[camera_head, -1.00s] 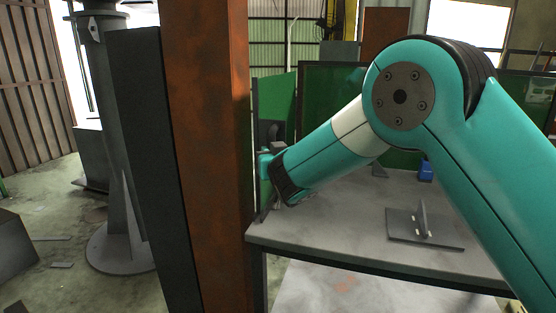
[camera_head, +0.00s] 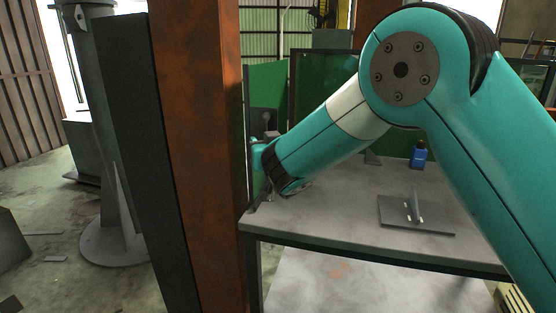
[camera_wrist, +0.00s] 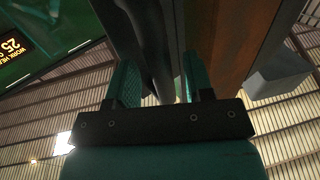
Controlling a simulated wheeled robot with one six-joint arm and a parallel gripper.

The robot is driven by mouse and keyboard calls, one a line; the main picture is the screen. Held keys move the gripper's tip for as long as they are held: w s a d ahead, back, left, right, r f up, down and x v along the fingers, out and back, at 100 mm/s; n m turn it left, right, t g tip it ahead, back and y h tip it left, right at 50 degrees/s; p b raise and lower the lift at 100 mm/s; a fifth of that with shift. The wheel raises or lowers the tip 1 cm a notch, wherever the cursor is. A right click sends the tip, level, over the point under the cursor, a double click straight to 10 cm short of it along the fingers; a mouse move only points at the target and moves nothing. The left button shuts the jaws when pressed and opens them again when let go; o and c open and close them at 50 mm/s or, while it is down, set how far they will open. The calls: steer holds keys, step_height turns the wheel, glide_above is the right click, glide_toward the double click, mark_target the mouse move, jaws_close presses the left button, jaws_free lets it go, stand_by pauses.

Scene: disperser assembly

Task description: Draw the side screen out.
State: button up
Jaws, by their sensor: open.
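The side screen (camera_head: 268,88) is a green panel standing upright at the left end of the table, with a dark upright along its front edge. My gripper (camera_head: 259,158) is by that edge, partly hidden by the arm's end and the rusty column. In the wrist view my gripper (camera_wrist: 160,75) is open. A dark grey bar (camera_wrist: 153,45) runs between its two teal fingers, with a gap visible beside it. I cannot tell whether the bar touches a finger. A green panel with a lit sign (camera_wrist: 22,55) fills the upper left there.
The grey table (camera_head: 330,205) carries a flat plate with an upright fin (camera_head: 415,212) and a blue bottle (camera_head: 418,156). A rusty column (camera_head: 200,140) stands close left of the table, and shows right of the fingers in the wrist view. A green back screen (camera_head: 322,85) stands behind.

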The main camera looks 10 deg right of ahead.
steer(key=s+d+b, duration=0.3)
steer(key=s+b, duration=0.2)
steer(key=s, duration=1)
steer(key=shift+s, duration=0.4)
steer(key=shift+d, duration=0.15)
steer(key=s+d+f+m+g+h, duration=0.2)
steer(key=s+d+f+g, duration=0.3)
steer(key=d+f+g, duration=0.15)
steer(key=s+n+g+y, duration=0.3)
steer(key=s+n+g, duration=0.6)
steer(key=s, duration=1.4)
step_height(320, 180, up, 14)
steer(key=m+g+p, duration=0.2)
steer(key=p, duration=1.2)
steer(key=shift+w+d+p, duration=0.15)
steer(key=shift+w+p, duration=0.15)
steer(key=shift+w, duration=0.1)
